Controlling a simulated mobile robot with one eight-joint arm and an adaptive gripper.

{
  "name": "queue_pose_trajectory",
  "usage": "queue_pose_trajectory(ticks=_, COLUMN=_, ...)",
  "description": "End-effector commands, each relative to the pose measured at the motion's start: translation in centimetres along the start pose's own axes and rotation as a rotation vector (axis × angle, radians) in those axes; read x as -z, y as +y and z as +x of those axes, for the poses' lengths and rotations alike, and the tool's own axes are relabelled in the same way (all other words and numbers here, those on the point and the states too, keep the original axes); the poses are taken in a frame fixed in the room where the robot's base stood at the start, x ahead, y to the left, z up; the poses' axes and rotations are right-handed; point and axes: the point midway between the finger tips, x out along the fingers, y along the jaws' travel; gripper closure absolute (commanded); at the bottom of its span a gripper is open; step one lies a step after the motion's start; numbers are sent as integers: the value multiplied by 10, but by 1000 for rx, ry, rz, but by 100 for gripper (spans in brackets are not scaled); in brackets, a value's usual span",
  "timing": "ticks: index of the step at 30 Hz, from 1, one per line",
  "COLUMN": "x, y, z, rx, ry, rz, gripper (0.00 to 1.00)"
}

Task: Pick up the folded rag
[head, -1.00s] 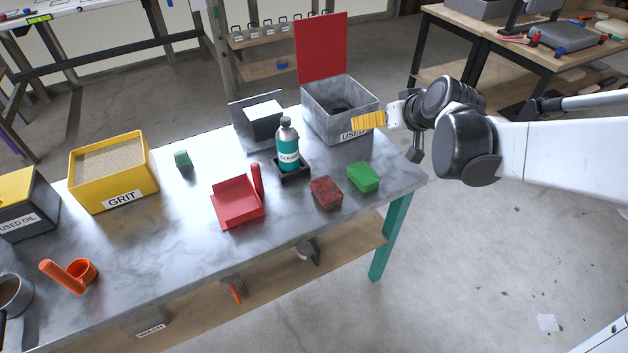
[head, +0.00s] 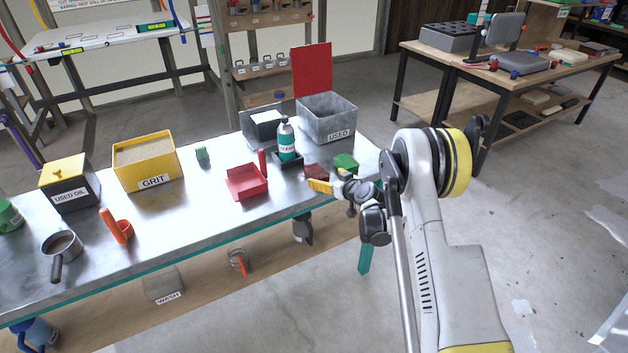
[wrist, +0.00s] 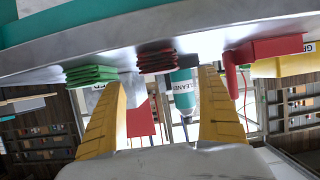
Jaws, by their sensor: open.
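Two folded cloths lie near the table's right end: a dark red, stained one (head: 316,171) and a green one (head: 346,161) to its right. In the wrist view, which is upside down, the red one (wrist: 157,57) shows as a layered stack between and beyond my fingertips, and the green one (wrist: 90,73) lies to the left. My gripper (head: 318,186) is at the table's front edge, just in front of the red cloth. Its yellow fingers are open and empty in the wrist view (wrist: 163,78), apart from both cloths. My arm partly hides the green cloth's lower edge in the head view.
A teal cleaner bottle (head: 286,140) stands in a dark tray behind the red cloth. A red dustpan (head: 246,184) lies to the left. A grey USED bin (head: 327,121) with its red lid raised stands behind. A yellow GRIT box (head: 145,163) is farther left.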

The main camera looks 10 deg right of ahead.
Motion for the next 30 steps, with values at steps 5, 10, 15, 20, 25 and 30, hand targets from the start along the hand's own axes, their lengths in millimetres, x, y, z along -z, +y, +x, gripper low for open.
queue_pose_trajectory(ticks=5, x=-1, y=0, z=25, rx=0, ry=-1, rz=-1, gripper=14)
queue_pose_trajectory(ticks=10, x=-3, y=0, z=41, rx=1, ry=-1, rz=-1, gripper=14)
queue_pose_trajectory(ticks=15, x=-6, y=0, z=68, rx=1, ry=-1, rz=-1, gripper=14)
queue_pose_trajectory(ticks=20, x=-3, y=0, z=80, rx=0, ry=-1, rz=-1, gripper=14)
queue_pose_trajectory(ticks=25, x=-2, y=0, z=80, rx=0, ry=-1, rz=0, gripper=14)
queue_pose_trajectory(ticks=30, x=-2, y=0, z=80, rx=0, ry=-1, rz=0, gripper=56)
